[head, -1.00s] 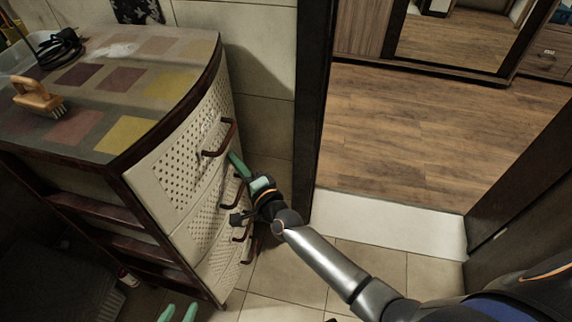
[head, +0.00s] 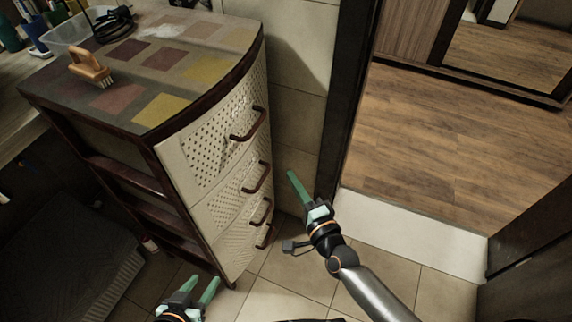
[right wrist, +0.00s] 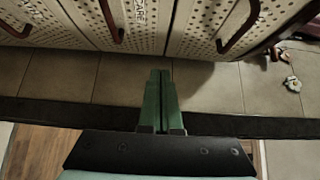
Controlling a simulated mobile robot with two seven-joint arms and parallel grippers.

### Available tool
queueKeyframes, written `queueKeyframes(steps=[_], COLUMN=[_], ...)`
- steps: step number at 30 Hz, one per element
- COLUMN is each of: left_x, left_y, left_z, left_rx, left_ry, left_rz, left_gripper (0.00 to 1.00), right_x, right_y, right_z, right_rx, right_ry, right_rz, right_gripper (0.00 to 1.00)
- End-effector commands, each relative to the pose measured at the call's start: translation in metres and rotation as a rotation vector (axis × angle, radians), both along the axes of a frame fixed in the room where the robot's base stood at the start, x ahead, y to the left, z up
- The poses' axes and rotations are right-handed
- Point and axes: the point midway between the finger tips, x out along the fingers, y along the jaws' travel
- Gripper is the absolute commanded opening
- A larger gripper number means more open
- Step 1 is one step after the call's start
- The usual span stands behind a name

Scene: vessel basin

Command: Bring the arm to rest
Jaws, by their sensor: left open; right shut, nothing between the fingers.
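My right gripper (head: 296,182) is in front of the doorway side of the drawer cabinet, apart from the handles, with its green fingers shut and nothing between them. Its closed fingers also show in the right wrist view (right wrist: 159,95), pointing toward the cabinet's drawer fronts. My left gripper (head: 200,288) is low at the bottom of the head view, its two green fingers spread apart and empty. The drawer cabinet (head: 215,150) has perforated cream fronts and several dark red handles. Its drawers look shut.
A wooden brush (head: 90,66) and a black cable (head: 113,25) lie on the cabinet top. A door frame (head: 350,100) stands right of the cabinet, with wooden floor (head: 440,140) beyond. Small objects (right wrist: 291,83) lie on the tiles at the right of the right wrist view.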

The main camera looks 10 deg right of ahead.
Motion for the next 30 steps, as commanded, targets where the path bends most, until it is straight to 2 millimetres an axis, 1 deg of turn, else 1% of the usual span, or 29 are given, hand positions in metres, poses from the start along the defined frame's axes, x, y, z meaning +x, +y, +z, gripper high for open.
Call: queueKeyframes(steps=[5, 8, 11, 13, 15, 17, 18, 20, 21, 23, 24, 30], left_x=[0.001, 0.000, 0.000, 0.000, -0.001, -0.002, -0.002, -0.003, -0.004, -0.004, -0.004, -0.004], left_y=[0.000, 0.000, 0.000, 0.000, -0.001, 0.000, -0.001, -0.001, -0.001, -0.001, 0.000, 0.007], left_z=[-0.001, -0.001, -0.002, -0.002, -0.002, -0.003, -0.003, -0.003, -0.004, -0.004, 0.017, 0.061], left_rx=[0.000, 0.000, 0.000, 0.001, 0.001, 0.001, 0.001, 0.001, 0.001, 0.001, 0.002, 0.006], left_ry=[0.001, 0.003, 0.004, 0.005, 0.006, 0.008, 0.009, 0.011, 0.012, 0.013, 0.016, 0.000], left_rz=[0.000, -0.001, -0.001, -0.001, -0.001, -0.001, -0.001, -0.002, -0.002, -0.001, -0.001, 0.017], left_gripper=[0.50, 0.50, 0.50, 0.50, 0.50, 0.50, 0.50, 0.50, 0.50, 0.50, 0.50, 0.50], right_x=[-0.005, -0.015, -0.040, -0.065, -0.092, -0.114, -0.128, -0.148, -0.162, -0.183, -0.178, -0.180], right_y=[-0.001, 0.003, 0.009, 0.010, 0.006, -0.001, -0.008, -0.021, -0.031, -0.048, -0.046, -0.053], right_z=[0.000, -0.006, -0.021, -0.035, -0.051, -0.064, -0.072, -0.082, -0.088, -0.094, -0.074, -0.038], right_rx=[-0.005, -0.085, -0.311, -0.538, -0.780, -0.974, -1.096, -1.269, -1.380, -1.541, -1.526, -1.521], right_ry=[0.000, 0.009, 0.026, 0.041, 0.059, 0.077, 0.091, 0.113, 0.131, 0.161, 0.156, 0.171], right_rz=[0.002, 0.029, 0.105, 0.182, 0.269, 0.344, 0.394, 0.470, 0.523, 0.608, 0.593, 0.575], right_gripper=[0.00, 0.00, 0.00, 0.00, 0.00, 0.00, 0.00, 0.00, 0.00, 0.00, 0.00, 0.00])
